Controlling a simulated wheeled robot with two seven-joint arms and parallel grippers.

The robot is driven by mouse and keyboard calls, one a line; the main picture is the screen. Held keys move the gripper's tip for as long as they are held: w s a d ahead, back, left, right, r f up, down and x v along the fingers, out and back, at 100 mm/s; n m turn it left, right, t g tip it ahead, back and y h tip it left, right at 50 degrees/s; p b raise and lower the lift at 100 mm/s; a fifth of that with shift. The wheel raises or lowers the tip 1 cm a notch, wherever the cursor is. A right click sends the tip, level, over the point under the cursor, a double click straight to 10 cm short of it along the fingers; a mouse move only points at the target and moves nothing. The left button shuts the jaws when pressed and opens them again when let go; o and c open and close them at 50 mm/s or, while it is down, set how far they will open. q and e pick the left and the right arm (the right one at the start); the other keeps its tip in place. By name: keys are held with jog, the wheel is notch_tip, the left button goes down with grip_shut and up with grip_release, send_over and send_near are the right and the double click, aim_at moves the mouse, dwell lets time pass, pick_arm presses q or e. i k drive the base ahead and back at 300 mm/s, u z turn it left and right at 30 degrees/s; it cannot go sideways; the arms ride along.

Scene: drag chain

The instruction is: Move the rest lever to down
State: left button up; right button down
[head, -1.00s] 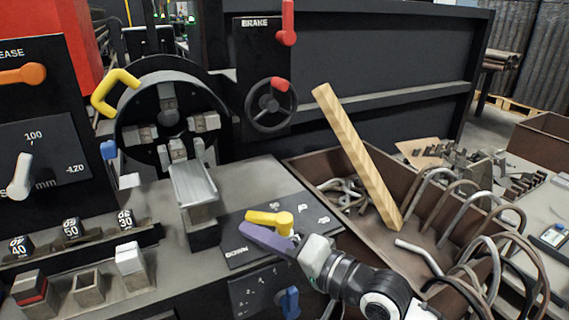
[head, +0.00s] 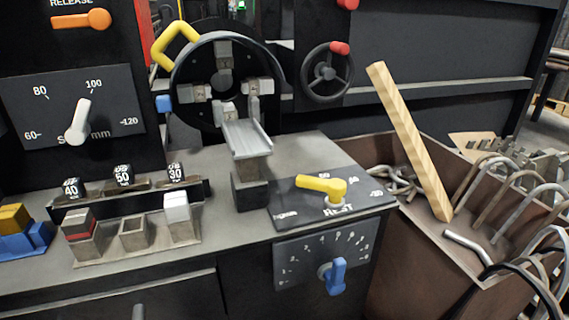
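The rest lever (head: 322,187) is yellow and sits on a dark plate (head: 300,214) marked REST, on the grey bench in the head view. Its arm points left from the round hub at its right end. The word on the plate's lower left (head: 286,215) is small, and looks like DOWN. The lever's free end lies above that word, left of the number marks along the plate's far edge. Neither of my grippers shows in the head view.
A blue knob (head: 333,276) is on the front panel below the plate. A grey metal trough (head: 246,138) stands behind it, before a black chuck. A brown bin (head: 412,250) with bent pipes and a wooden bar (head: 410,142) is at right. Small blocks (head: 134,234) are at left.

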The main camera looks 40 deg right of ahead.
aim_at(335, 188)
jog(key=u, duration=1.6)
jog(key=k, duration=1.15)
jog(key=z, duration=1.5)
jog(key=i, duration=0.15)
jog(key=z, duration=0.1)
